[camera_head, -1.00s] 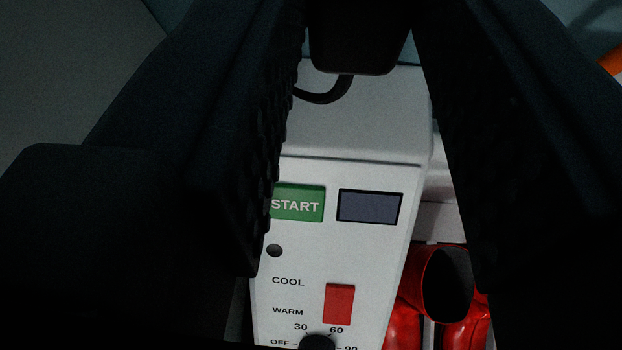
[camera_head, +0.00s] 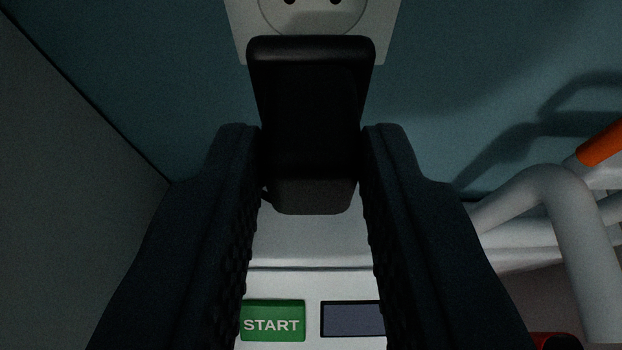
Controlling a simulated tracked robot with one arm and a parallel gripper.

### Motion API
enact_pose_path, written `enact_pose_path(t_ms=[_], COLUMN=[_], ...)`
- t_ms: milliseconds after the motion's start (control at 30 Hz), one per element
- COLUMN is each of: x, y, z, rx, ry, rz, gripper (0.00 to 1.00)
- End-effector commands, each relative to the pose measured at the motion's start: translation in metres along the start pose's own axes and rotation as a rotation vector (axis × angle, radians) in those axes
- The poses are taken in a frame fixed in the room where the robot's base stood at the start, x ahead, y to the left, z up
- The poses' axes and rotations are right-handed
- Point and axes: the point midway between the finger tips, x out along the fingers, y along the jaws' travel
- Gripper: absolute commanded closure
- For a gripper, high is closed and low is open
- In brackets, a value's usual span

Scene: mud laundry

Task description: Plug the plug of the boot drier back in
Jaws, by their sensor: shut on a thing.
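The black plug (camera_head: 308,125) is between the two dark fingers of my gripper (camera_head: 311,150), which is shut on it. The plug stands upright in the picture, its top end just below the holes of the white wall socket (camera_head: 384,30) and overlapping the lower part of the socket in view. I cannot tell the gap in depth between them. The socket is cut off by the top edge; two dark holes show. The white boot drier (camera_head: 310,285) lies below, with its green START button (camera_head: 272,321) and a grey display (camera_head: 352,319). The plug's cord is mostly hidden.
White pipes (camera_head: 570,215) run along the right, with an orange piece (camera_head: 602,145) near the right edge. A grey panel (camera_head: 70,200) rises on the left. The teal wall (camera_head: 450,60) beside the socket is clear. A bit of red boot (camera_head: 556,341) shows bottom right.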

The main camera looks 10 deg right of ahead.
Motion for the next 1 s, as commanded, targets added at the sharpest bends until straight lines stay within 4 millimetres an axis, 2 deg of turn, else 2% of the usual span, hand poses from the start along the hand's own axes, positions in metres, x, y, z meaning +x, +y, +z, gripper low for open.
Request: enact_pose_path(t_ms=[200,433,1000], x=[0.018,0.029,0.033], y=[0.001,0.001,0.000], z=[-0.006,-0.013,-0.016], rx=[0.001,-0.001,-0.001], ry=[-0.002,0.000,0.000], rz=[0.001,0.001,0.000], gripper=[1.00,1.00,1.00])
